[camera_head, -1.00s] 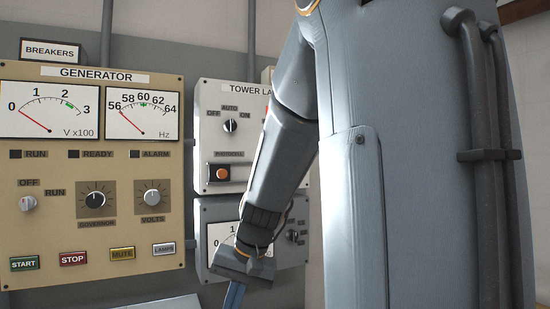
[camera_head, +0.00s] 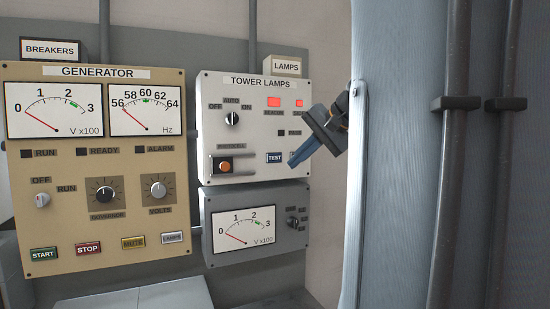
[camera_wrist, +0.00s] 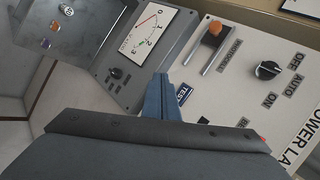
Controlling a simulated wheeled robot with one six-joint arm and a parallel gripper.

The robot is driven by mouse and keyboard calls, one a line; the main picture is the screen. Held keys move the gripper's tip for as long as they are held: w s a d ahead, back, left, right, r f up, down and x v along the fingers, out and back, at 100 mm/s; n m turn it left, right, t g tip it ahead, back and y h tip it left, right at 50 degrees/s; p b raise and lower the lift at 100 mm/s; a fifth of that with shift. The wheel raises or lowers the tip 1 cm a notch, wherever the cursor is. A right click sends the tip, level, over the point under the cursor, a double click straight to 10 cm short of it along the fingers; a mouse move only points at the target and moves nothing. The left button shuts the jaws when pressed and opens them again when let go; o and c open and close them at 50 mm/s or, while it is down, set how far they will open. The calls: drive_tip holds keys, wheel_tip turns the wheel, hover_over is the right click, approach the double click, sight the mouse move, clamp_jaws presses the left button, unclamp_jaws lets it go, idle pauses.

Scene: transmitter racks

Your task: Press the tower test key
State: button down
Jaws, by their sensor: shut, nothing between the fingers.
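The tower test key is a small dark blue key marked TEST (camera_head: 274,157), low on the white TOWER LAMPS panel (camera_head: 258,82). My gripper (camera_head: 294,160) is shut and empty. In the head view its blue fingertips are just right of the key. In the wrist view the fingertips (camera_wrist: 161,80) lie beside the key (camera_wrist: 183,94) and seem to cover part of its edge. I cannot tell whether they touch it. Two red lamps glow on the panel, the beacon lamp (camera_head: 274,102) and another lamp (camera_head: 300,103) partly beside my gripper.
An orange photocell button (camera_head: 225,166) between metal guard rails and a selector knob (camera_head: 232,118) are on the same panel. A grey meter box (camera_head: 212,240) hangs below. The beige GENERATOR panel (camera_head: 70,150) is at left. A blue-grey cabinet-like surface fills the right.

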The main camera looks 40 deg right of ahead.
sight(282, 155)
drive_tip(key=shift+w+d+p, duration=0.25)
drive_tip(key=shift+w+d, duration=0.1)
drive_tip(key=shift+w, duration=1.1)
drive_tip(key=shift+w+d+p, duration=0.2)
drive_tip(key=shift+w+d, duration=0.1)
drive_tip(key=shift+w, duration=1.15)
drive_tip(key=shift+w+d+p, duration=0.25)
drive_tip(key=shift+w+d, duration=0.1)
drive_tip(key=shift+w, duration=1.1)
drive_tip(key=shift+w+d, duration=0.1)
drive_tip(key=shift+w, duration=0.3)
drive_tip(key=shift+w+d, duration=0.1)
drive_tip(key=shift+w, duration=0.2)
drive_tip(key=shift+s, duration=0.1)
drive_tip(key=shift+s+a, duration=0.2)
drive_tip(key=shift+s, duration=0.45)
drive_tip(key=shift+s, duration=0.1)
drive_tip(key=shift+s+a+b, duration=0.15)
drive_tip(key=shift+s+a, duration=0.05)
drive_tip(key=shift+s, duration=0.6)
drive_tip(key=shift+s+a+b, duration=0.15)
drive_tip(key=shift+s+b, duration=0.05)
drive_tip(key=shift+s, duration=0.55)
drive_tip(key=shift+s+a+b, duration=0.15)
drive_tip(key=shift+s+a, duration=0.05)
drive_tip(key=shift+s, duration=0.6)
